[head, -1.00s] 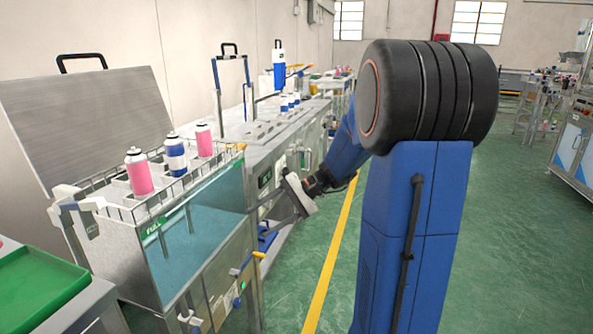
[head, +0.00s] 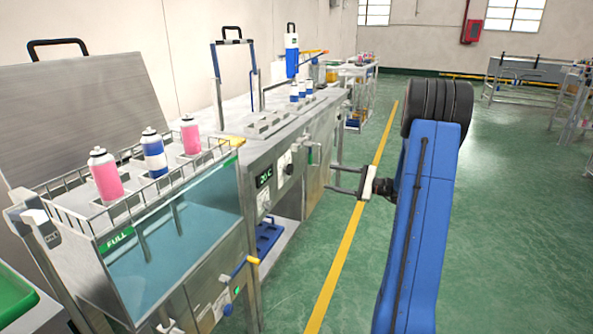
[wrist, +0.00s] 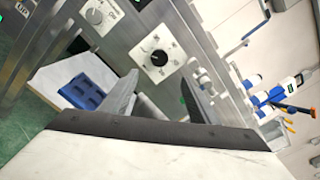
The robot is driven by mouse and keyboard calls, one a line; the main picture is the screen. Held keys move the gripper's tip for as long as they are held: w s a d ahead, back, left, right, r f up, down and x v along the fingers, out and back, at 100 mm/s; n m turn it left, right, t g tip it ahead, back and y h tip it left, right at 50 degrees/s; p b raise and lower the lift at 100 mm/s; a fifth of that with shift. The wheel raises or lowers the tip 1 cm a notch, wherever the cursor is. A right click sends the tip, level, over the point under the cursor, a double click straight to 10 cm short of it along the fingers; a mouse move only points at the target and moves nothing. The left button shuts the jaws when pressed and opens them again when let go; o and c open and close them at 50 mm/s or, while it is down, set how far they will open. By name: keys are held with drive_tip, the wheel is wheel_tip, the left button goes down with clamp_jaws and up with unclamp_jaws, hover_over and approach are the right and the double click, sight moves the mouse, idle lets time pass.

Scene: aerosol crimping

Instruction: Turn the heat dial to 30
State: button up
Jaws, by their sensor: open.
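A dial with a black knob on a white plate (wrist: 158,56) shows in the wrist view, just beyond and between my fingertips. In the head view it appears to be the small dial (head: 287,163) on the steel machine front. A second dial with a grey knob (wrist: 97,14) is to its upper left in the wrist view. A display (head: 264,178) seems to read about 21 C. I cannot read the dial's setting. My gripper (head: 331,178) is open and empty, pointing left at the machine front, apart from the dial.
A water bath (head: 175,238) with pink and blue cans above it stands at the left. A blue tray (head: 268,237) lies on a low shelf below the panel. The green floor (head: 510,230) is clear at the right.

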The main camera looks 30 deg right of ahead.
sight(291, 169)
drive_tip(key=x, duration=1.6)
drive_tip(key=shift+w+a, duration=0.25)
drive_tip(key=shift+a, duration=0.05)
drive_tip(key=c, duration=1)
